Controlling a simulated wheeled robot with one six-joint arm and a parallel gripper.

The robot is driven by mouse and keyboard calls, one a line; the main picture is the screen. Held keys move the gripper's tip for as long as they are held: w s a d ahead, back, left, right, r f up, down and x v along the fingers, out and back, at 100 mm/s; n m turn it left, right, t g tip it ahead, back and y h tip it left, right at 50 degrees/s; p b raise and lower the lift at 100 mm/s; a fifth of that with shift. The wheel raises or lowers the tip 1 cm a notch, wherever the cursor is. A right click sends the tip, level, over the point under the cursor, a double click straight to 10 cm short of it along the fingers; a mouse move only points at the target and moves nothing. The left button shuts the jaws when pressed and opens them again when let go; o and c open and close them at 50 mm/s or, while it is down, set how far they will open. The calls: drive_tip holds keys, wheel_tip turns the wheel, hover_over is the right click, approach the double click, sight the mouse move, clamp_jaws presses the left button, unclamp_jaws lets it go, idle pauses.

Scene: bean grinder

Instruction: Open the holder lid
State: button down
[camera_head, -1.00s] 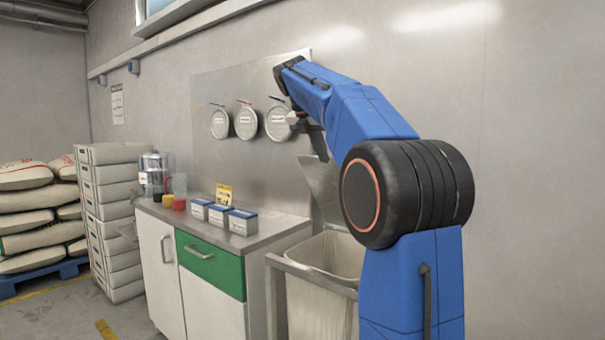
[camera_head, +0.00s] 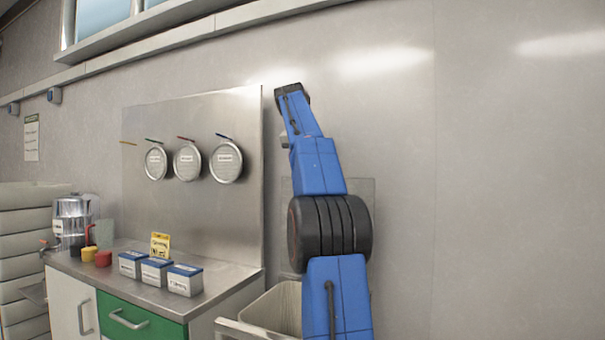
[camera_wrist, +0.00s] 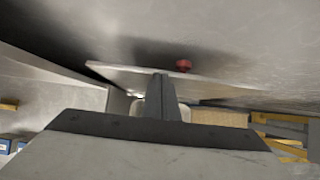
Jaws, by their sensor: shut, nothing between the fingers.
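The holder (camera_head: 230,327) stands at the bottom of the head view, with a metal rim and a pale liner (camera_head: 280,308) showing in its open mouth. A flat grey panel (camera_head: 364,192), apparently its lid, stands upright against the wall behind my arm, which hides its middle. In the wrist view a pale plate (camera_wrist: 118,75) with a red knob (camera_wrist: 183,65) lies beyond my gripper (camera_wrist: 161,80); it looks like the same lid. My gripper's fingers are together and empty, overlapping the plate in the picture. I cannot tell whether they touch it. The arm mostly hides the gripper in the head view.
A counter (camera_head: 205,300) with a green drawer (camera_head: 140,322) stands left of the holder. It carries several small boxes (camera_head: 155,271), a yellow sign (camera_head: 160,245) and a clear dispenser (camera_head: 72,220). Round labelled canisters (camera_head: 187,163) are on the metal wall panel. The wall at right is bare.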

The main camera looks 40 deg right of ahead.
drive_tip(key=shift+w+d, duration=0.2)
drive_tip(key=shift+d, duration=0.4)
drive_tip(key=shift+r, duration=0.1)
drive_tip(key=v, duration=0.7)
drive_tip(key=shift+a, duration=0.15)
drive_tip(key=shift+r, duration=0.1)
